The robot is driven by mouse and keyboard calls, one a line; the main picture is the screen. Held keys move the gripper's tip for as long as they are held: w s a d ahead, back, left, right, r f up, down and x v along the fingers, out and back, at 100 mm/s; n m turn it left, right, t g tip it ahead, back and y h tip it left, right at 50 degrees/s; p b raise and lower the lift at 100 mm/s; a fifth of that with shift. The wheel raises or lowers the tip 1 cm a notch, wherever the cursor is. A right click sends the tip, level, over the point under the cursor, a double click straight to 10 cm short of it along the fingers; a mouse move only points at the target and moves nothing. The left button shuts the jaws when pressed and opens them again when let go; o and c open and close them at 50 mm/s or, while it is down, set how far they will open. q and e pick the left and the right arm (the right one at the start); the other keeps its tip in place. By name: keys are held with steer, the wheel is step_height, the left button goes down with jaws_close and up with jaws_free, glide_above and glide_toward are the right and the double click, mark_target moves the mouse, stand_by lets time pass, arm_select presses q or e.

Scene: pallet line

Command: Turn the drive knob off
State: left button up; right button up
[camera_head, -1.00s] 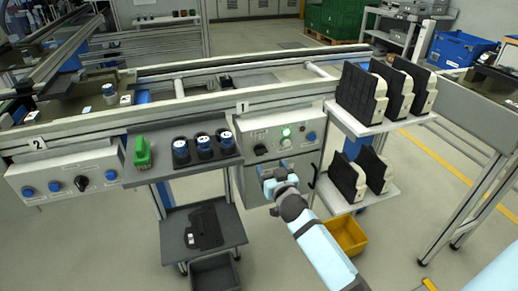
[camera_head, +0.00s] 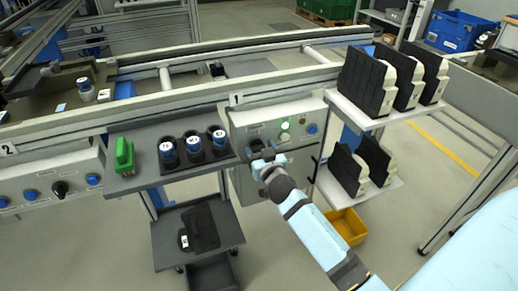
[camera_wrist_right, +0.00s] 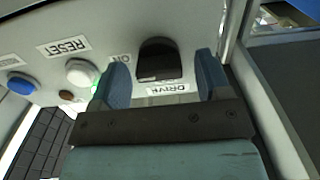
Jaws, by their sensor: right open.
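The black drive knob (camera_wrist_right: 160,62) sits on the grey control panel, with a DRIVE label and an ON mark beside it in the right wrist view. My right gripper (camera_wrist_right: 163,80) is open, with one blue fingertip on either side of the knob. A gap shows between each finger and the knob, so it is not gripped. In the head view the right gripper (camera_head: 262,160) is at the front of panel 1 (camera_head: 270,128) and partly covers the knob. A green lamp (camera_head: 285,137) is lit on that panel. My left gripper is not in view.
A white RESET button (camera_wrist_right: 80,72) and a blue button (camera_wrist_right: 21,84) are on the same panel. A rack (camera_head: 345,120) with black-and-cream parts stands on the right.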

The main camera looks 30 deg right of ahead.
steer(key=c, duration=0.9)
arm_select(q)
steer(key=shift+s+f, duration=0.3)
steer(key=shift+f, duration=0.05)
